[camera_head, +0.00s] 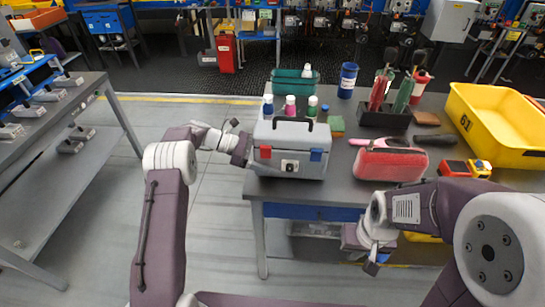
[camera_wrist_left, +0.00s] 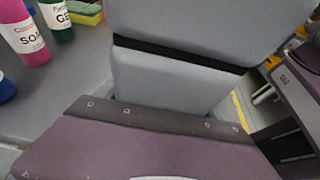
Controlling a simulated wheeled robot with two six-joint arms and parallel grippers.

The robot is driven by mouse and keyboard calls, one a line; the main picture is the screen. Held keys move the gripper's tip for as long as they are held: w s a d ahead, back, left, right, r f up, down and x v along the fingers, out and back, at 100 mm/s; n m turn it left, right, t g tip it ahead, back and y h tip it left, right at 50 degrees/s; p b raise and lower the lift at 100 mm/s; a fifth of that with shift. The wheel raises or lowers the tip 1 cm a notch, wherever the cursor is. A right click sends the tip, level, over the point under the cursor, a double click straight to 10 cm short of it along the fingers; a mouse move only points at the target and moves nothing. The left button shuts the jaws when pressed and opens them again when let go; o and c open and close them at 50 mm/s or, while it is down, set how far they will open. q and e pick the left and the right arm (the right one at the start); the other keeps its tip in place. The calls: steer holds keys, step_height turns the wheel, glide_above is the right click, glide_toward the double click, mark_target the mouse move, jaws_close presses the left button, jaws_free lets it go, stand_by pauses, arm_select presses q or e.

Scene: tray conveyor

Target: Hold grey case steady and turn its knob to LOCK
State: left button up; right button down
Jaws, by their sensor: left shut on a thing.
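The grey case (camera_head: 305,138) stands upright near the table's front left edge in the head view. It has a dark top handle, a red latch and a blue latch. Its dark knob (camera_head: 289,167) sits on a white plate on the front face; its marking is too small to read. My left gripper (camera_head: 243,146) is shut on the case at its left side.
Several bottles (camera_head: 290,106) and a green bin (camera_head: 293,82) stand behind the case. A red case (camera_head: 390,163) lies to its right, near a dark tool holder (camera_head: 384,115). A yellow crate (camera_head: 500,125) is at the right. The floor left of the table is clear.

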arm_select(q)
steer(key=shift+f, duration=0.3)
steer(key=o, duration=1.9)
steer(key=shift+o, duration=0.2)
steer(key=c, duration=1.9)
steer(key=shift+c, duration=0.2)
